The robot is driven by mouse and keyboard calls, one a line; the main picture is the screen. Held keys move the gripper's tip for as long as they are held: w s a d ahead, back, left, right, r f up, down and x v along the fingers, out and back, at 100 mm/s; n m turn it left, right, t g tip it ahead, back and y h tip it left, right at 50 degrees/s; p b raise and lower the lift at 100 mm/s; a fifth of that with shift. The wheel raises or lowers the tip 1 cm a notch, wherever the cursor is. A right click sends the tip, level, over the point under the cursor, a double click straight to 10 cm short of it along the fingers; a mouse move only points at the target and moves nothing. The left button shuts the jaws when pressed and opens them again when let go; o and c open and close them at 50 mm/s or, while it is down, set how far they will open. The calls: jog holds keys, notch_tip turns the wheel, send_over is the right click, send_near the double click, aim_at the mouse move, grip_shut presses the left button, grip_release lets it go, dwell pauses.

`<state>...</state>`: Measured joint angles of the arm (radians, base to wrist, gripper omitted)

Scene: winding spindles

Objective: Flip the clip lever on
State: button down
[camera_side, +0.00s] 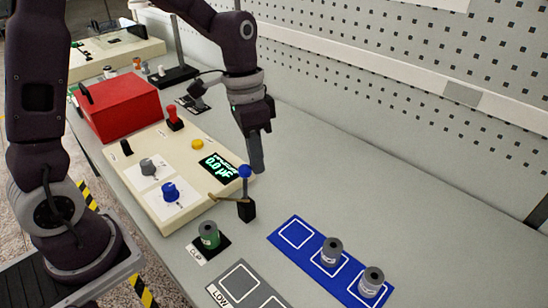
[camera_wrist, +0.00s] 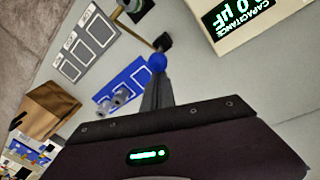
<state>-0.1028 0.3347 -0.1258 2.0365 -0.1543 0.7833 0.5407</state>
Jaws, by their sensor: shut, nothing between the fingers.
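The clip lever is a thin stem topped by a blue ball (camera_side: 245,171), standing about upright on a small black block (camera_side: 246,210) at the panel's front right corner. A thin brownish arm (camera_side: 227,198) reaches left from it over the green spindle's side. My gripper (camera_side: 258,168) is shut and empty, pointing down just right of the ball; I cannot tell whether they touch. In the wrist view the blue ball (camera_wrist: 157,62) shows right at the tips of my shut fingers (camera_wrist: 156,78), with the black block (camera_wrist: 164,42) beyond it. The green spindle (camera_side: 209,235) stands on a black pad marked CLIP.
The cream panel (camera_side: 150,205) with knobs and a capacitance display (camera_side: 217,168) lies left. A red box (camera_side: 115,108) stands behind. A blue mat (camera_side: 297,235) holds two grey spindles (camera_side: 332,250). A grey LOW mat (camera_side: 240,285) lies in front. The table right of the lever is clear.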

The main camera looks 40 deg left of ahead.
jog(key=s, duration=0.4)
jog(key=shift+s+r, duration=0.1)
jog(key=shift+r, duration=0.05)
jog(key=shift+s+f, duration=0.25)
jog(key=shift+s, duration=0.75)
jog(key=shift+s+f, duration=0.3)
jog(key=shift+s, duration=0.3)
jog(key=shift+s+f, duration=0.3)
jog(key=shift+s, duration=0.3)
jog(key=w+d+r, duration=0.2)
jog(key=w+r, duration=0.2)
jog(key=w, duration=0.1)
send_near(223, 199)
jog(key=shift+t, duration=0.3)
jog(key=s, duration=0.1)
jog(key=s+d, duration=0.1)
jog(key=s+r, duration=0.1)
jog(key=shift+s+d, duration=0.25)
jog(key=shift+s, duration=0.1)
